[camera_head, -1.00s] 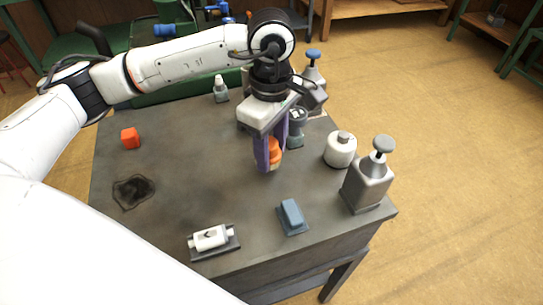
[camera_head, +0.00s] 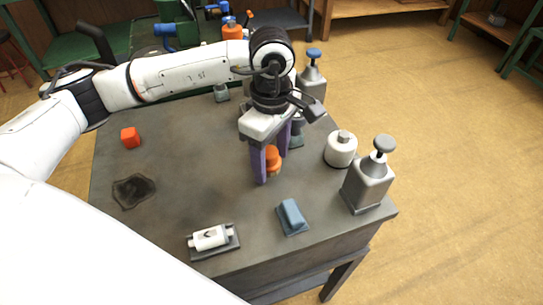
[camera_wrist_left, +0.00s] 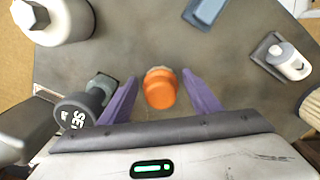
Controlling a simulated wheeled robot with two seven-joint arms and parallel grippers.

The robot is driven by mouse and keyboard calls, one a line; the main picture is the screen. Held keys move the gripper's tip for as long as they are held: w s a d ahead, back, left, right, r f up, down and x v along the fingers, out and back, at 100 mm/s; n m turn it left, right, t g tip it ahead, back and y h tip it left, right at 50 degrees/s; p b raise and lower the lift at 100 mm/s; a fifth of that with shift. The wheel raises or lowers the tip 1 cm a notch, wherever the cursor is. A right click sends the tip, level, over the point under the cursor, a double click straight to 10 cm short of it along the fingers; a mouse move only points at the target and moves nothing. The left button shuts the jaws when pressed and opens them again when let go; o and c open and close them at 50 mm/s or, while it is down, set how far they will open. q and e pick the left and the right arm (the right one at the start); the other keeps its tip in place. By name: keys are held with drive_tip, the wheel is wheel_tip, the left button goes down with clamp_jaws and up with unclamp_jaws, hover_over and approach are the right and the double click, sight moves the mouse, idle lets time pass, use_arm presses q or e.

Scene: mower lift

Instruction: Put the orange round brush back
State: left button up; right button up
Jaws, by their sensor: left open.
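The orange round brush (camera_head: 273,158) stands on the grey table (camera_head: 190,150), right of its middle, with a pale part showing at its base. My left gripper (camera_head: 271,168) is over it, pointing down, with its purple fingers spread on either side. In the left wrist view the orange brush (camera_wrist_left: 160,92) sits between the two fingers (camera_wrist_left: 160,78), with a gap on both sides. A small blue-grey block on a base (camera_head: 291,215) lies nearer the front edge. My right gripper is not in view.
A grey pump can (camera_head: 368,183) and a white round container (camera_head: 340,150) stand at the right. Another pump can (camera_head: 313,85) stands behind my gripper. A white part on a tray (camera_head: 211,238) is in front. A red-orange cube (camera_head: 130,138) and dark stain (camera_head: 133,190) are left.

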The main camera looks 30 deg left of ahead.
sight(272, 153)
use_arm(q)
wheel_tip(272, 153, up, 12)
idle(0.4)
